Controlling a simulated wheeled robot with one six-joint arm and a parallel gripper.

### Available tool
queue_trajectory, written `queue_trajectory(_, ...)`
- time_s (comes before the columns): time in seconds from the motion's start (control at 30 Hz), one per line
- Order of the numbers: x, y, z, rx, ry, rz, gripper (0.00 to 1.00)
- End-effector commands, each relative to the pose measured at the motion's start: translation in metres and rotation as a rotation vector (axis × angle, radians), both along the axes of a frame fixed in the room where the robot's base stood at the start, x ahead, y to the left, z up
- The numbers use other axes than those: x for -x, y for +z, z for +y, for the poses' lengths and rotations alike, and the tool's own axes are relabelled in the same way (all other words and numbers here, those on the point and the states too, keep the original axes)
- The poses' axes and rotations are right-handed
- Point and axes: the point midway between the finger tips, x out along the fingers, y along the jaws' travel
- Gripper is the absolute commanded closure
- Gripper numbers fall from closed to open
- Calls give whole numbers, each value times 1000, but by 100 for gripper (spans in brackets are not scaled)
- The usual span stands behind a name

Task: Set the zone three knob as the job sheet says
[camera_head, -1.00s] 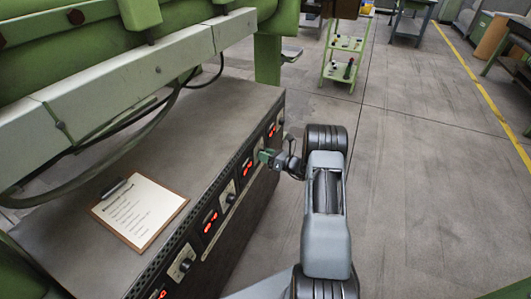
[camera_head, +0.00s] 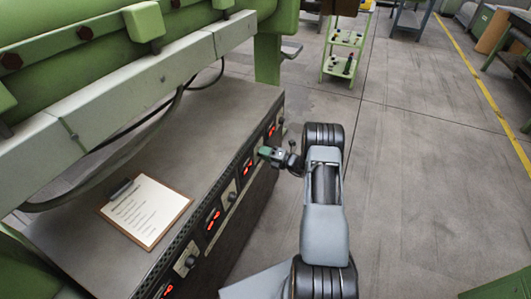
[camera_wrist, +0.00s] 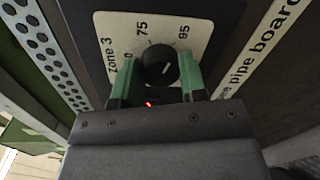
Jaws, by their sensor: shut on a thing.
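The zone three knob (camera_wrist: 158,66) is black with a white pointer line, on a pale plate (camera_wrist: 118,22) marked "Zone 3", "75" and "95" in the wrist view. Its pointer lies tilted, toward the upper right or lower left. My gripper (camera_wrist: 155,84) has its green fingers on either side of the knob, shut on it. In the head view my gripper (camera_head: 265,153) meets the front panel, and the knob is hidden there. The job sheet (camera_head: 143,210) lies on a clipboard on the cabinet top; its writing is too small to read.
The cabinet front (camera_head: 232,215) carries several red displays and other knobs in a row. A green machine with a pale beam (camera_head: 130,80) overhangs the cabinet. A green cart (camera_head: 343,52) stands behind.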

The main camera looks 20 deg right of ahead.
Motion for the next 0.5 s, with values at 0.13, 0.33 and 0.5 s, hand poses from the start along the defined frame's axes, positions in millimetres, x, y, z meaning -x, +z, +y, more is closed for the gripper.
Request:
queue_trajectory(0.13,0,1,0,-68,1,63,85)
queue_trajectory(0.33,0,0,0,-131,2,122,85)
queue_trajectory(0.5,0,0,1,-161,2,150,85)
